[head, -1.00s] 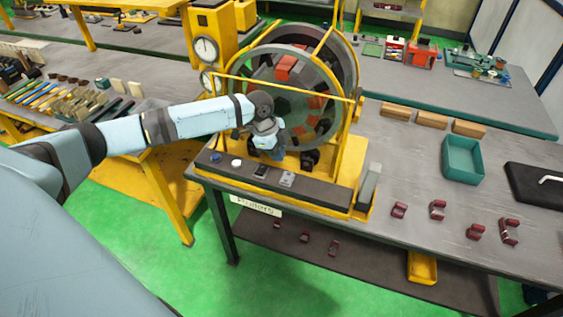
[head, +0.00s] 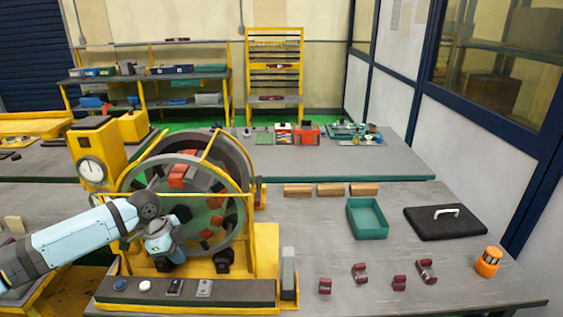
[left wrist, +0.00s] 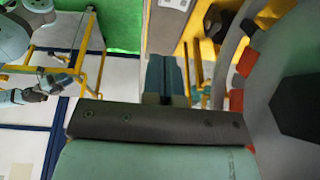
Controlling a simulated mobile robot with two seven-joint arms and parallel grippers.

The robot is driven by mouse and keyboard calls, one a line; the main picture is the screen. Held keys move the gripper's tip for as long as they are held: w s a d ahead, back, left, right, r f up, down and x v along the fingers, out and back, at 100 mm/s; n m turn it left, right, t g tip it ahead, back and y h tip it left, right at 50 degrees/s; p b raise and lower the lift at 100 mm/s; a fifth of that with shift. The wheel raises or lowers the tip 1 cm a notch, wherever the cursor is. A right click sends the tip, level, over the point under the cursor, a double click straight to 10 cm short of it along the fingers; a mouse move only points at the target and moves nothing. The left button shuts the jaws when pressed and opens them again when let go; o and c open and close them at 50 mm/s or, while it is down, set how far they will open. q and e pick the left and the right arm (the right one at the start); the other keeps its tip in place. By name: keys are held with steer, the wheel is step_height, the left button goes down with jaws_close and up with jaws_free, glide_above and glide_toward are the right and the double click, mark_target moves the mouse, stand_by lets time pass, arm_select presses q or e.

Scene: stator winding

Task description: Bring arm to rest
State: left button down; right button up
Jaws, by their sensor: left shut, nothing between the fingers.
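My left arm (head: 70,238) reaches in from the left in the head view. My left gripper (head: 165,250) points down in front of the stator ring (head: 240,190), over the yellow base. It is empty and shut; its closed fingers (left wrist: 166,80) also show in the left wrist view. The ring is a large grey wheel in a yellow frame (head: 262,245), with red and dark pieces along its inside. I cannot tell whether the gripper touches the frame. Part of another pale blue arm (left wrist: 12,97) shows at the left of the wrist view, too small to read its gripper.
A dark panel (head: 240,292) with buttons runs along the front of the stand. To the right on the bench are a teal tray (head: 384,222), a black case (head: 425,222), several dark red parts (head: 360,272) and an orange item (head: 488,262). A yellow gauge box (head: 92,165) stands behind left.

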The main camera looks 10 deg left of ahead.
arm_select(q)
steer(key=s+d+f+n+t+h, duration=0.1)
steer(key=s+d+f+n+t, duration=0.1)
steer(key=s+d+f, duration=0.5)
steer(key=s+d+f+n+t+h, duration=0.2)
steer(key=d+f+n+t, duration=0.1)
steer(key=d+f, duration=0.7)
steer(key=s+f+n+t+y, duration=0.1)
steer(key=s+n+t, duration=0.1)
steer(key=s, duration=0.6)
steer(key=s+d+f+n+t+y, duration=0.1)
steer(key=s+f+n+t+y, duration=0.1)
steer(key=s+n, duration=0.3)
steer(key=s, duration=0.2)
steer(key=shift+s+d+t, duration=0.2)
steer(key=shift+s+t, duration=0.2)
